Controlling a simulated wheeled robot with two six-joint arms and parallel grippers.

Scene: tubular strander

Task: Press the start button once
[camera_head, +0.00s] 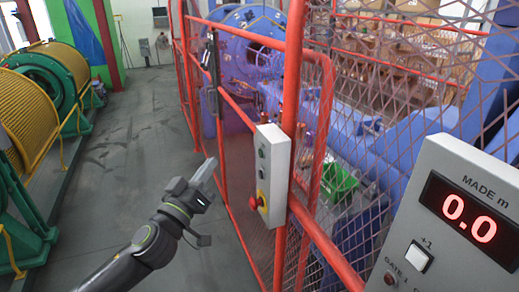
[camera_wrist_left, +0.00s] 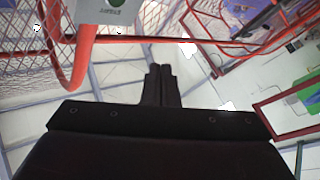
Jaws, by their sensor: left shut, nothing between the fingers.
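A grey control box (camera_head: 272,175) is mounted on the red fence post. Its face carries small buttons in a column and a red knob on yellow (camera_head: 261,200) at the bottom. In the left wrist view the box (camera_wrist_left: 90,12) is cut off by the top edge, with a green button (camera_wrist_left: 115,2) and a label too small to read surely. I cannot tell which button in the head view is the start button. My left gripper (camera_head: 206,171) is shut and empty, left of the box and apart from it; its fingers show in the wrist view (camera_wrist_left: 161,70). My right gripper is not in view.
Red mesh fencing (camera_head: 240,115) encloses the blue machine (camera_head: 250,40). A grey panel (camera_head: 440,225) at right reads "MADE m" 0.0 and has a white +1 button (camera_head: 418,256). The grey floor (camera_head: 125,160) between is clear.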

